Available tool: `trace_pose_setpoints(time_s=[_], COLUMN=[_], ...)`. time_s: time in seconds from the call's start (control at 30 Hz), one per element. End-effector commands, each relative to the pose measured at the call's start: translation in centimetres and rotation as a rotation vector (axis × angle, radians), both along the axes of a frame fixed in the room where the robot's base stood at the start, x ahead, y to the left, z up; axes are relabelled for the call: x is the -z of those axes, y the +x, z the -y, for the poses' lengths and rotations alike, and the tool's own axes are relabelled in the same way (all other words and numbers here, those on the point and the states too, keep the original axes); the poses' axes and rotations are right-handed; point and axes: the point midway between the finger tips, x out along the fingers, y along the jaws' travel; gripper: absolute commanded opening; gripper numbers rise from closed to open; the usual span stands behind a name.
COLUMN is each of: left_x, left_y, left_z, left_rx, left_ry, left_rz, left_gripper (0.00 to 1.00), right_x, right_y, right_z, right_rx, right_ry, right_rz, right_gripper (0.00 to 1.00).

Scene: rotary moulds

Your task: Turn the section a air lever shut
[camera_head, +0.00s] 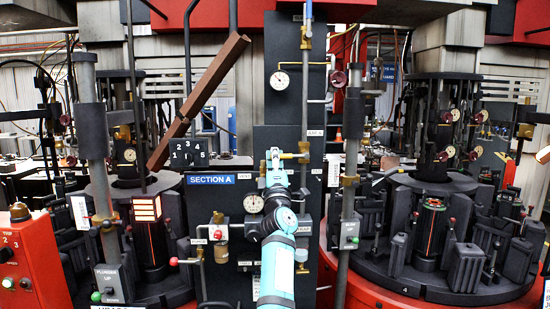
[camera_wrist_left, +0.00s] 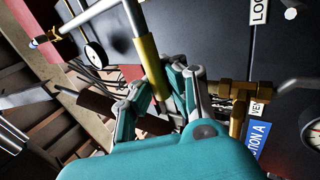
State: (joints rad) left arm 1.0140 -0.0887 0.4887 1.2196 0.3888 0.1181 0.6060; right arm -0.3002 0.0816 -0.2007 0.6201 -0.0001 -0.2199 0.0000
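The section A air lever (camera_head: 292,156) is a short yellow handle at the vertical pipe beside the AIR A label (camera_head: 314,133). In the head view it lies about level, across the pipe. In the left wrist view the yellow-sleeved lever (camera_wrist_left: 147,60) runs down between the fingers of my left gripper (camera_wrist_left: 158,88). In the head view my teal left gripper (camera_head: 274,165) is at the lever's left end. The fingers are close on both sides of the lever; whether both touch it is unclear. My right gripper is not in view.
The dark SECTION A panel (camera_head: 210,179) carries an upper gauge (camera_head: 279,80) and a lower gauge (camera_head: 253,203). A slanted brown beam (camera_head: 200,100) stands left of the lever. Rotary moulds stand at left and right (camera_head: 430,250). Brass fittings (camera_wrist_left: 232,90) are near my fingers.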

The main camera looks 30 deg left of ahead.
Motion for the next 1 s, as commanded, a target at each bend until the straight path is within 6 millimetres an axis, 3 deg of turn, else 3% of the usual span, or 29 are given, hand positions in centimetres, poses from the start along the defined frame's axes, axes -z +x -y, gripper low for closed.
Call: trace_pose_setpoints(time_s=[0.03, 0.17, 0.47, 0.77, 1.0], left_x=[1.1, 1.2, 0.9, 0.7, 2.8], left_y=[0.3, 0.3, 0.2, 0.0, -2.2], left_z=[0.1, 0.1, 0.0, 0.1, 1.7], left_rx=[0.005, 0.006, 0.004, 0.002, 0.004], left_ry=[-0.009, -0.01, -0.007, -0.004, -0.006], left_rz=[-0.013, -0.013, -0.01, -0.007, -0.009], left_gripper=[0.0, 0.0, 0.37, 0.37, 0.37], right_x=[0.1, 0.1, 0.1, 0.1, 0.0], right_y=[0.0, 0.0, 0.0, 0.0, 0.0], right_z=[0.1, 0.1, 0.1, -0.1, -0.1], right_rx=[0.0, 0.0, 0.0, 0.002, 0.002], right_ry=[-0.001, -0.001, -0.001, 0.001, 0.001], right_rz=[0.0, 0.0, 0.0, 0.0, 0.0], right_gripper=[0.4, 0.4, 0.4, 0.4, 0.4])
